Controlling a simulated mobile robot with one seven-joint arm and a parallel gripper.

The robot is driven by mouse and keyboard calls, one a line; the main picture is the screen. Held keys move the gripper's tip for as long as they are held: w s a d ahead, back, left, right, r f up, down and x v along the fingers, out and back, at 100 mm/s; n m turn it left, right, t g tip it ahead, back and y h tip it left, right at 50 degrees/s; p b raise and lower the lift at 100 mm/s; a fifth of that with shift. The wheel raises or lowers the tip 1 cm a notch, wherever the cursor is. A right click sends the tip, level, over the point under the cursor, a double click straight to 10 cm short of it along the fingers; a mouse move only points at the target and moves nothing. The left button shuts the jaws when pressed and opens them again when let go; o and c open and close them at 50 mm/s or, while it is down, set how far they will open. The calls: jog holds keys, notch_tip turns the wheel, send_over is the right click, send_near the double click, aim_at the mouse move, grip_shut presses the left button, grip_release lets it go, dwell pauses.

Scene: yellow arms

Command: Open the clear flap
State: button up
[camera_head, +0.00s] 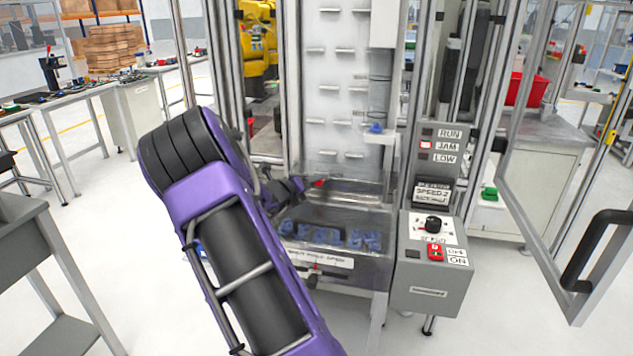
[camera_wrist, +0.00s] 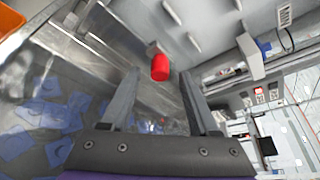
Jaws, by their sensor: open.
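The clear flap (camera_head: 350,205) is a see-through panel at the front of the tall machine, over a bin of blue parts (camera_head: 330,237). It looks closed, though its edges are hard to make out. In the wrist view the clear panel (camera_wrist: 75,65) fills the left side, with blue parts behind it. A red knob (camera_wrist: 160,67) shows between and just beyond my fingertips; it also shows in the head view (camera_head: 318,183). My gripper (camera_wrist: 159,82) is open and empty. I cannot tell whether either finger touches the knob.
A grey control box (camera_head: 432,262) with a dial and red switch stands right of the bin. A lamp panel (camera_head: 441,146) is above it, with JAM lit. A framed door (camera_head: 560,200) with a black handle stands open at right. A grey table (camera_head: 40,235) is at left.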

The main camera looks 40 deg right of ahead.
aim_at(336, 174)
jog(key=shift+x, duration=1.6)
grip_shut()
